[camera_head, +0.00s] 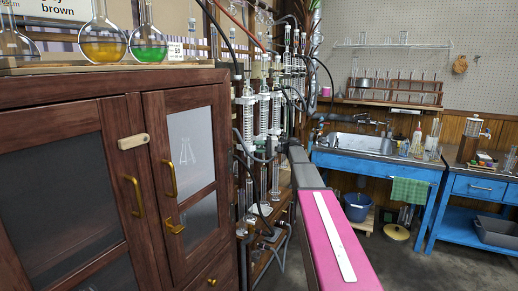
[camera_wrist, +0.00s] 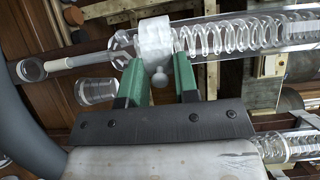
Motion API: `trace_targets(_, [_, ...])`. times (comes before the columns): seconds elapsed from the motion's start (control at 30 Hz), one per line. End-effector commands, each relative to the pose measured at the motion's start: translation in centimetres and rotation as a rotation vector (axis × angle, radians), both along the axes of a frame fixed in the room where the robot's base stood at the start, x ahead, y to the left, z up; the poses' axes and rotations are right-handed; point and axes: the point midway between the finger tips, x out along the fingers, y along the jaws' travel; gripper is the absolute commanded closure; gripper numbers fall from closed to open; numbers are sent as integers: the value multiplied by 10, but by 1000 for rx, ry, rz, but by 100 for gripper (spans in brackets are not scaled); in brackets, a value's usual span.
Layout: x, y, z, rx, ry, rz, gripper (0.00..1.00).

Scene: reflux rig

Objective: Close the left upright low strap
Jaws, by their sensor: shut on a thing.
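In the wrist view, a white strap (camera_wrist: 155,38) wraps around a clear glass condenser (camera_wrist: 250,36) with a coiled inner tube. A rounded white tab hangs from the strap. My gripper (camera_wrist: 155,64) has its green fingers on either side of the strap's lower part and tab, and is shut on it. How far the strap is closed cannot be made out. In the head view, upright glass condensers (camera_head: 248,115) stand in the rig at the middle.
A brown cabinet (camera_head: 122,90) with flasks on top stands close at the left of the rig. Hoses and tubing crowd around the condensers. A blue sink bench (camera_head: 376,165) stands at the back right. A small glass piece (camera_wrist: 96,91) is near my left finger.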

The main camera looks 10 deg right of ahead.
Motion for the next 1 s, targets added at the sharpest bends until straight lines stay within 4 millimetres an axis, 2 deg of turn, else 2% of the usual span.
trace_targets(0.07, [0, 0, 0, -1, 0, 0, 61])
trace_targets(0.33, [0, -1, 0, -1, 0, -1, 61])
trace_targets(0.47, [-1, -9, 0, 0, 0, -2, 61])
trace_targets(0.8, [-6, -69, 0, -1, 0, -3, 61])
trace_targets(1.0, [-9, -97, 0, -1, 0, -2, 61])
